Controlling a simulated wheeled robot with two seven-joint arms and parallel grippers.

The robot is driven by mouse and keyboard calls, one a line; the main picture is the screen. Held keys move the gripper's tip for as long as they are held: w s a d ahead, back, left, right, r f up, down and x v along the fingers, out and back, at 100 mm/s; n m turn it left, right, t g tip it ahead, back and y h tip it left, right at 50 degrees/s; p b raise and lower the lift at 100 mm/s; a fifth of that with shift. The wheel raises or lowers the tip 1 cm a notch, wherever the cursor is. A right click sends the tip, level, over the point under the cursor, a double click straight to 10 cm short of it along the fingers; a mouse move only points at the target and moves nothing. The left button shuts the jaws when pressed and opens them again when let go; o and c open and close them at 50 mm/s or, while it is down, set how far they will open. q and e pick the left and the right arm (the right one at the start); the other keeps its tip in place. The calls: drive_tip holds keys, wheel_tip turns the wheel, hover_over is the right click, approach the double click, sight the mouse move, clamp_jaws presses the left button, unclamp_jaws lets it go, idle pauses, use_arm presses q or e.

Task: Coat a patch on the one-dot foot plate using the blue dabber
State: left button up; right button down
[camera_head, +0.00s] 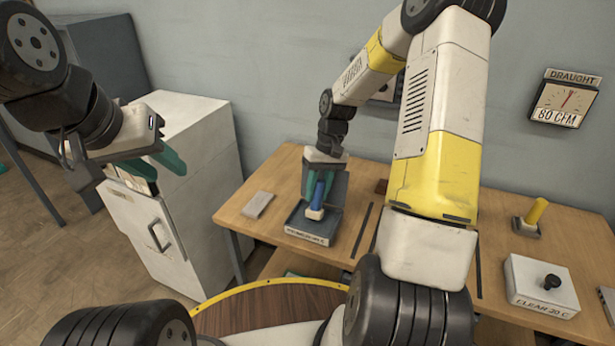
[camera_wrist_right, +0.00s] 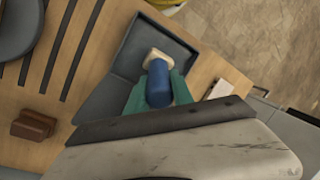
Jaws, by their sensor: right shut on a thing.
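The blue dabber (camera_head: 318,196) has a blue handle and a pale head. My right gripper (camera_head: 319,186) is shut on its handle. The dabber stands roughly upright, head down, in an open dark tray (camera_head: 308,237) with a label on its front. The right wrist view shows the blue handle (camera_wrist_right: 158,88) between green fingers, with the pale head over the tray floor (camera_wrist_right: 158,42). I cannot tell whether the head touches the floor. My left gripper (camera_head: 153,164) is open and empty in front of the white cabinet. I cannot make out the one-dot foot plate; my right arm hides part of the table.
A pale block (camera_head: 258,205) lies left of the tray, a brown block (camera_head: 381,186) to its right. Dark strips (camera_wrist_right: 62,50) cross the wooden table. A yellow-handled dabber (camera_head: 537,211) and a white box with a black knob (camera_head: 541,288) stand at right. A white cabinet (camera_head: 185,190) stands left.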

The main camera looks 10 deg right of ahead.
sight(318, 181)
drive_tip(key=shift+f, duration=0.6)
idle(1.2)
drive_tip(key=shift+r, duration=0.1)
drive_tip(key=shift+r, duration=3.5)
